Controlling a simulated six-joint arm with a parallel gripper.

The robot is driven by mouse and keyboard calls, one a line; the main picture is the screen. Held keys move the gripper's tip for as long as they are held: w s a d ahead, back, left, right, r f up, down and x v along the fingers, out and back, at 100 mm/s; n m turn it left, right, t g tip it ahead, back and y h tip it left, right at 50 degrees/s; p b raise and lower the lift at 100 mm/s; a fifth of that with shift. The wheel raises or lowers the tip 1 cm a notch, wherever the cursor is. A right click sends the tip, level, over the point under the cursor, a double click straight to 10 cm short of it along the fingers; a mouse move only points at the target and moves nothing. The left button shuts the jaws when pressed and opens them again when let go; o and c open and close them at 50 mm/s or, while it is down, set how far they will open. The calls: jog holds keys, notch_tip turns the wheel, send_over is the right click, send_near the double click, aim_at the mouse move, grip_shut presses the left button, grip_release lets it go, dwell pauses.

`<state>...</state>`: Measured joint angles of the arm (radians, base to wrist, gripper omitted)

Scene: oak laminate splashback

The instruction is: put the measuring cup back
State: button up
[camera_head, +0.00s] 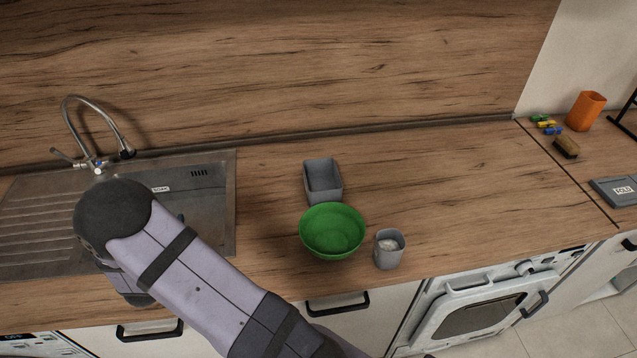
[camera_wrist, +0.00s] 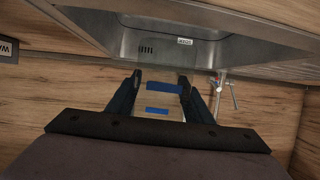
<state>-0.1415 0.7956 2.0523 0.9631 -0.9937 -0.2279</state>
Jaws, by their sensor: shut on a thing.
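My gripper (camera_wrist: 160,80) shows in the wrist view with its two dark fingers shut on a pale, see-through thing with blue bands. This looks like the measuring cup (camera_wrist: 162,99); only part of it shows between the fingers. The sink's basin wall and label also show ahead of the fingers in the wrist view.
Counter between is clear.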

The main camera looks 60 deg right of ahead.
jog(key=w+d+r+n+t+y+b, duration=0.2)
jog(key=w+d+r+n+y+b, duration=0.1)
jog(key=w+d+r, duration=0.7)
jog(key=s+d+r+n+y+b, duration=0.2)
jog(key=d+r+b, duration=0.1)
jog(key=d, duration=1.2)
jog(key=s+d+f+b, duration=0.1)
jog(key=s+d+b, duration=0.2)
jog(key=s+d, duration=0.95)
jog(key=s+d+f+m+h+b, duration=0.1)
jog(key=s+d+f, duration=0.2)
jog(key=s+d, duration=0.6)
jog(key=s+d+f+b, duration=0.2)
jog(key=s+d, duration=0.4)
jog(key=s, duration=0.7)
jog(key=shift+a+f+p, duration=0.15)
jog(key=shift+f+p, duration=0.2)
jog(key=shift+f, duration=4.8)
jog(key=o, duration=1.1)
jog(key=shift+f, duration=0.15)
